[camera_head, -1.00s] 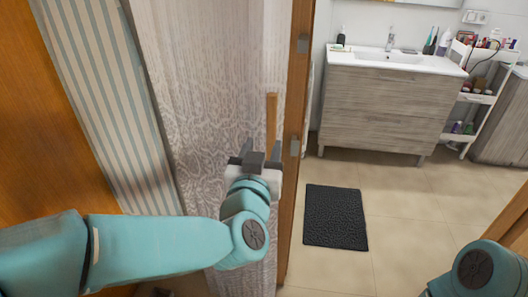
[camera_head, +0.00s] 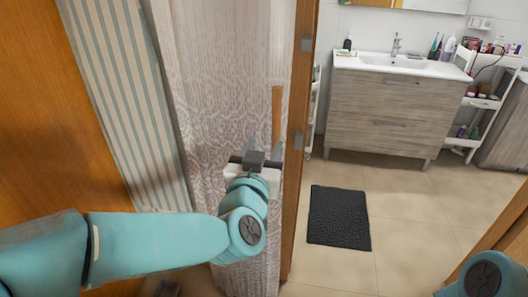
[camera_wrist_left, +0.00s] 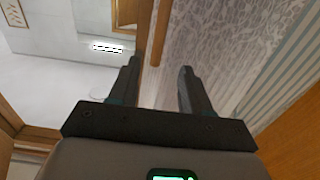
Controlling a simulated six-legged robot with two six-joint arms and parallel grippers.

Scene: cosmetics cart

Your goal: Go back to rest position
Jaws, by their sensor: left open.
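My left gripper (camera_head: 262,152) is in front of the patterned curtain (camera_head: 215,70), near the wooden door frame (camera_head: 301,110). It is open and empty. In the left wrist view its two dark fingers (camera_wrist_left: 158,75) stand apart with nothing between them. My left arm reaches in from the left, bent at the wrist. Of my right arm only a teal joint shows at the bottom right corner of the head view; its gripper is out of view.
Past the doorway is a bathroom with a wooden vanity (camera_head: 380,115), a white sink (camera_head: 395,62) and a white cart (camera_head: 485,103) holding several cosmetics. A black mat (camera_head: 339,217) lies on the tiled floor, which is otherwise clear. A striped panel (camera_head: 120,90) hangs at left.

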